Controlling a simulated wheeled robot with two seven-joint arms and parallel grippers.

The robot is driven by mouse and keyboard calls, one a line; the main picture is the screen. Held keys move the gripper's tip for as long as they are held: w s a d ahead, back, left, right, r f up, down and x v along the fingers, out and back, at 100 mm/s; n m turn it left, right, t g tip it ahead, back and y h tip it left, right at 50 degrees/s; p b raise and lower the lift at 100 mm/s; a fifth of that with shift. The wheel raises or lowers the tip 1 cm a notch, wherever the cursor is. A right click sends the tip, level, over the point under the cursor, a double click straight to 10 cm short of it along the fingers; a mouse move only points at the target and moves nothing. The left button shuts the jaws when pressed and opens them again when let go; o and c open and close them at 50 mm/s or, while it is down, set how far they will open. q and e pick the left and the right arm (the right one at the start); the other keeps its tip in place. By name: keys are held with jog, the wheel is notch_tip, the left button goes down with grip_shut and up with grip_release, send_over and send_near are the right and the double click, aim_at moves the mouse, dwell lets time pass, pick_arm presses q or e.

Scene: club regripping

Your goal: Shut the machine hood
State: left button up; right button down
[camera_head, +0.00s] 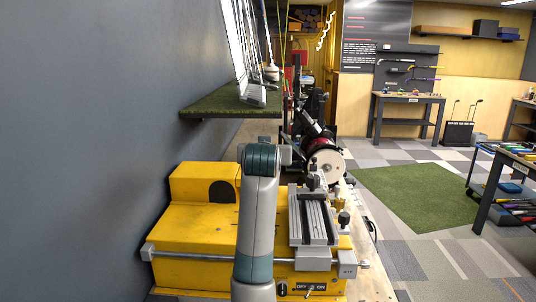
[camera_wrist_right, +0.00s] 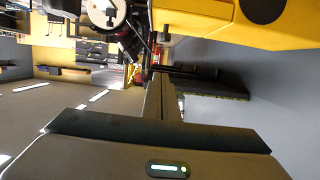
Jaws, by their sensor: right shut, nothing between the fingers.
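The yellow machine (camera_head: 190,235) stands against the wall at the lower left of the head view. A raised yellow block (camera_head: 195,182) with a dark round patch rises at its back. I cannot tell for sure which part is the hood or how far open it is. Yellow housing with a dark round patch (camera_wrist_right: 215,18) also fills the top right of the right wrist view, which is upside down. My right gripper (camera_wrist_right: 162,90) shows in that view, its fingers shut and empty, apart from the housing. One of my arms crosses the machine's middle in the head view, hiding part of it. My left gripper is not in view.
A grey slotted vise (camera_head: 313,215) sits on the machine's right side. A red and white drum (camera_head: 325,163) stands behind it. A green shelf (camera_head: 215,104) with clubs overhangs the machine's back.

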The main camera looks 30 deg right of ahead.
jog(key=shift+v, duration=1.45)
